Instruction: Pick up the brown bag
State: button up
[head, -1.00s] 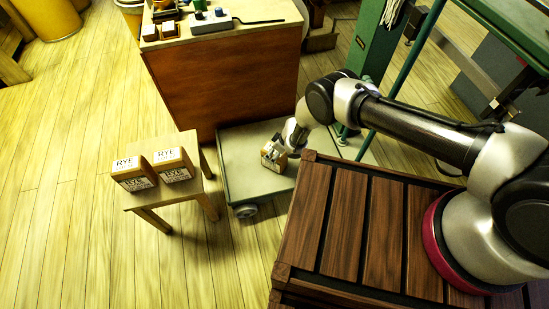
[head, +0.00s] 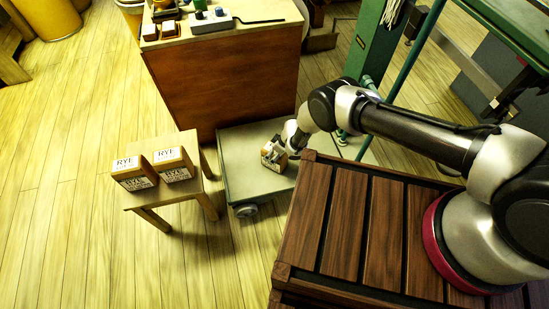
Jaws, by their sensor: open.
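A brown bag (head: 267,161) with a white label sits on the low grey-green cart (head: 240,180). My gripper (head: 274,152) is at this bag, with its fingers around or against the bag's upper part. The fingers are small here and partly overlap the bag, so I cannot tell whether they touch it. The gripper is open. Two more brown bags with white RYE labels, a left one (head: 133,179) and a right one (head: 173,171), stand side by side on a small wooden stool (head: 192,187).
A brown wooden cabinet (head: 225,85) with small items on top stands behind the cart. Green machine framing (head: 377,50) rises behind my arm. A slatted wooden platform (head: 345,220) lies under my arm. Open plank floor (head: 60,190) is at left.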

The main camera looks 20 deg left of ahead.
grip_shut()
jog(key=shift+a+r, duration=0.1)
dwell(0.4)
notch_tip(320, 180, up, 24)
jog(key=shift+f, duration=0.25)
dwell(1.4)
